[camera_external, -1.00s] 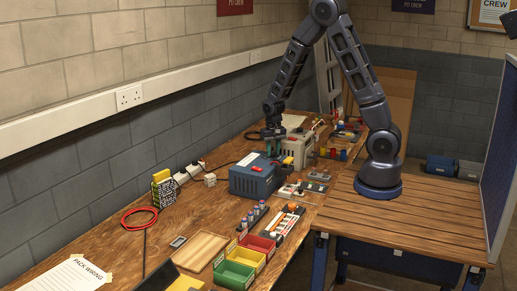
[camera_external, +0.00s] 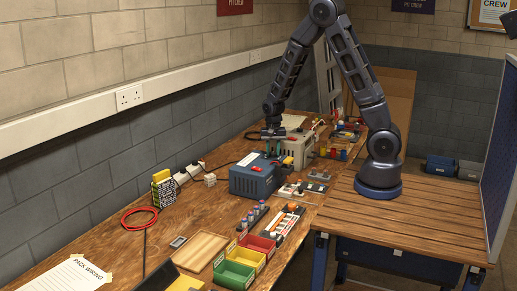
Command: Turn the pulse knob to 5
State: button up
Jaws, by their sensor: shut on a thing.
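My gripper (camera_external: 273,149) points down over the equipment on the long wooden bench, at the back edge of the blue charger box (camera_external: 250,181) and the left side of the grey-beige box (camera_external: 299,150). Its fingers are closed on a small part there, which fits the pulse knob. The knob itself is hidden by the fingers and too small to make out. Its dial marks and setting cannot be read in this view.
A tray of small parts (camera_external: 291,191) lies right of the blue box. Yellow, green and red bins (camera_external: 236,274) stand nearer the front, beside a shallow wooden tray (camera_external: 200,252). A red cable coil (camera_external: 139,218) lies at left. Bare bench shows around it.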

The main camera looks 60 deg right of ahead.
aim_at(273, 153)
jog(key=o, duration=1)
jog(key=shift+c, duration=0.2)
jog(key=shift+r, duration=0.15)
notch_tip(273, 153, up, 10)
jog(key=shift+r, duration=0.25)
jog(key=s+a+r+n+t, duration=0.1)
jog(key=s+a+r+n, duration=0.15)
jog(key=s+r, duration=0.45)
jog(key=s+a+r+n+t, duration=0.1)
jog(key=s+r+n, duration=0.35)
jog(key=r, duration=0.35)
jog(key=s+a+r+n+t, duration=0.1)
jog(key=s+r+n, duration=0.1)
jog(key=s, duration=0.5)
jog(key=s+a+r+n+t, duration=0.1)
jog(key=s+r+n, duration=0.2)
jog(key=s, duration=0.4)
jog(key=shift+s+a+r+t, duration=0.2)
jog(key=shift+s+r+t, duration=0.1)
jog(key=shift+r, duration=0.5)
